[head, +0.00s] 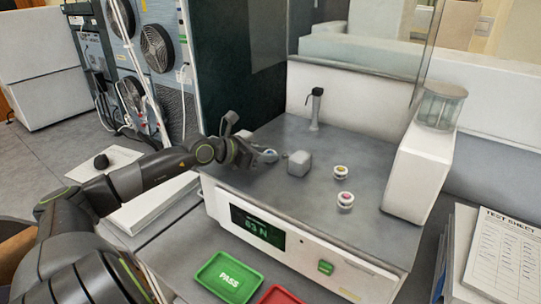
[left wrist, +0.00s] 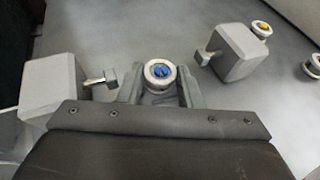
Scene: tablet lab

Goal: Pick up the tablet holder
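A round white tablet holder with a blue centre (left wrist: 160,73) is between the fingertips of my left gripper (left wrist: 162,88) in the left wrist view. The fingers flank it closely; I cannot tell whether they press on it. In the head view my left gripper (head: 254,156) is low over the grey top of the tester, with the blue-centred holder (head: 268,155) at its tip. Two more white holders, one yellow-centred (head: 340,172) and one red-centred (head: 345,199), stand to the right. My right gripper is not in view.
A grey block (head: 299,163) with a small peg stands right of the gripper; another grey block (left wrist: 62,88) is on the left in the wrist view. A white tower (head: 418,170) bounds the tester's right. A green PASS tray (head: 229,277) and red tray (head: 281,296) lie in front.

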